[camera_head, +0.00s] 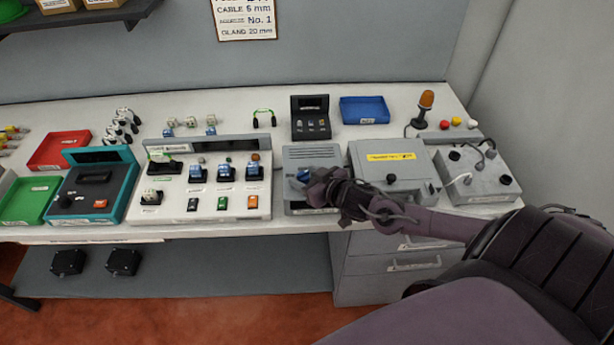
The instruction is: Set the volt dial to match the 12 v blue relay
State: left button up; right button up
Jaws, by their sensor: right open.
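A grey box (312,154) with a slotted top stands near the middle of the bench. A small blue part, perhaps its dial (303,175), shows on its front left. My right gripper (312,186) is open at this box, with its tips close beside the blue part. I cannot tell whether they touch it, and the gripper hides the lower right of the box. Several blue relays, among them one at the middle (225,172), sit on the white panel (180,207) to the left. Their markings are too small to read. My left gripper is not in view.
A larger grey box with a yellow label (394,157) and a grey box with cables (481,178) stand close on the right. A black case (310,104) and a blue tray (364,110) lie behind. A teal-edged device (124,197) is on the left.

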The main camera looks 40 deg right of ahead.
jog(key=shift+c, duration=0.4)
jog(key=c, duration=0.9)
